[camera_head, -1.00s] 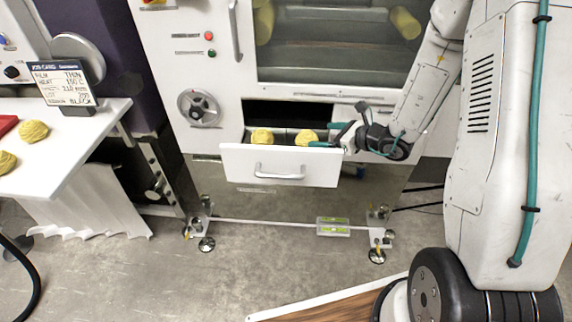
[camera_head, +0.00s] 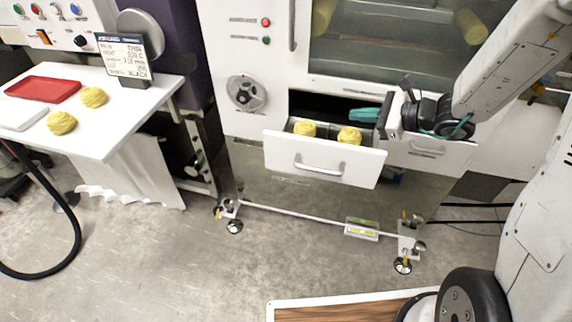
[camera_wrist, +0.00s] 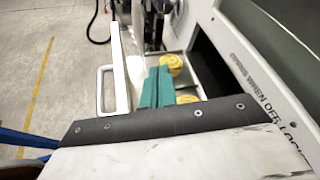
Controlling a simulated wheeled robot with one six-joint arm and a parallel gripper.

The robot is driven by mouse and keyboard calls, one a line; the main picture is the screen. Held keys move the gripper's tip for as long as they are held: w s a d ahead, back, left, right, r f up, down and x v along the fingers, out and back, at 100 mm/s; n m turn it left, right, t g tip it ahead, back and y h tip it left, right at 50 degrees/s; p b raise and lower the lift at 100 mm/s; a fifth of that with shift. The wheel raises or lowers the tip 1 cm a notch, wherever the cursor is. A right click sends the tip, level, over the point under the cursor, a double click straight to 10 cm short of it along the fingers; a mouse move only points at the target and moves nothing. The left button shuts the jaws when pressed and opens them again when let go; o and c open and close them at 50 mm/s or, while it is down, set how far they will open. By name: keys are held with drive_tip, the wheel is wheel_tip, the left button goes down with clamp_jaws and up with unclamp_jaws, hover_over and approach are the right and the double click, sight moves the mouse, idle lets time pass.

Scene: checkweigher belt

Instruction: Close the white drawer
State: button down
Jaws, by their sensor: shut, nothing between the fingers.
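The white drawer (camera_head: 345,165) stands pulled out from the white machine, with a bar handle on its front. Two yellow round lumps (camera_head: 304,128) lie inside it, and they also show in the wrist view (camera_wrist: 171,63). My gripper (camera_head: 356,115), with teal fingers, is shut and empty. It is over the right rear part of the open drawer, behind the front panel. In the wrist view the teal fingertips (camera_wrist: 158,75) lie between the drawer front at left and the machine face at right. I cannot tell whether they touch the drawer.
A white table (camera_head: 130,110) at left holds a red tray (camera_head: 43,89), more yellow lumps and a sign. A second, shut drawer front (camera_head: 428,147) is right of the open one. A wood-topped board (camera_head: 345,310) lies low in front. The floor before the drawer is clear.

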drive_tip(key=s+a+r+n+g+h, duration=0.1)
drive_tip(key=s+a+r+n+g, duration=0.3)
drive_tip(key=s+n, duration=0.35)
drive_tip(key=s+a+r+n+g+h, duration=0.1)
drive_tip(key=s+a+r+n+g, duration=0.1)
drive_tip(key=s+r+n+g, duration=0.5)
drive_tip(key=s+d+r+n+t+h, duration=0.1)
drive_tip(key=s+d+n+t+h, duration=0.15)
drive_tip(key=s+d+h, duration=0.4)
drive_tip(key=s+d+r+n+t+h, duration=0.1)
drive_tip(key=s+d+n+t+h, duration=0.2)
drive_tip(key=s, duration=0.6)
drive_tip(key=n+t+h, duration=0.6)
drive_tip(key=n+t, duration=0.9)
drive_tip(key=n, duration=1.8)
approach(285, 157)
drive_tip(key=shift+y, duration=0.25)
drive_tip(key=x, duration=0.7)
drive_tip(key=shift+d, duration=0.1)
drive_tip(key=shift+s, duration=0.1)
